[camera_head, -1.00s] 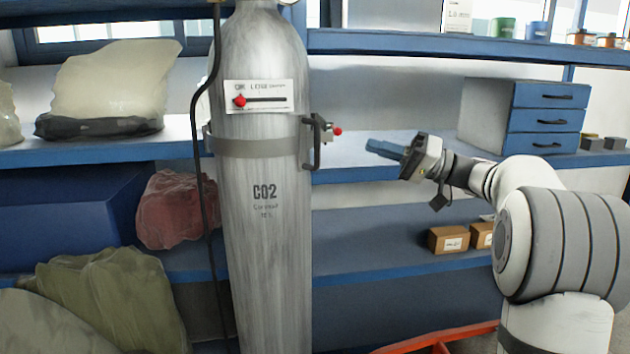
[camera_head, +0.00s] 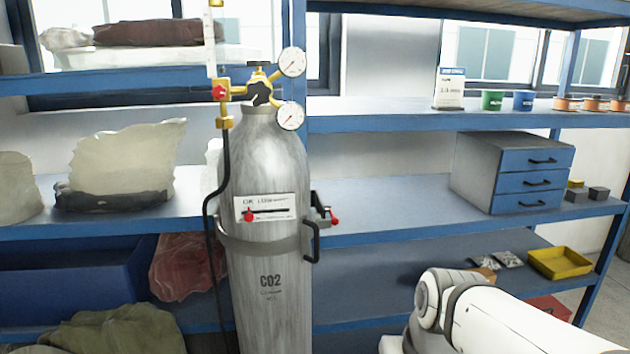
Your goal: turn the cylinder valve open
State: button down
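The grey CO2 cylinder (camera_head: 262,172) stands upright left of the middle, strapped by a grey band. The cylinder valve (camera_head: 260,92) sits on its top, a dark part with brass fittings; whether it is open or closed I cannot tell. Two round white gauges, one upper (camera_head: 292,62) and one lower (camera_head: 290,115), are on its right. A red knob (camera_head: 219,92) is on the brass fitting at its left. A label with a red marker (camera_head: 265,208) is on the cylinder's front. My gripper is out of view; only my white arm shows at the lower right.
Blue shelves (camera_head: 385,121) run behind the cylinder. A black hose (camera_head: 208,200) hangs along its left side. A black handle (camera_head: 312,242) and a red-tipped clamp (camera_head: 333,217) stick out on its right. A drawer unit (camera_head: 510,172) stands on the right shelf.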

aim_at(259, 64)
jog(key=u, duration=1.2)
jog(key=k, duration=1.05)
jog(key=z, duration=0.3)
jog(key=i, duration=1)
jog(key=z, duration=0.1)
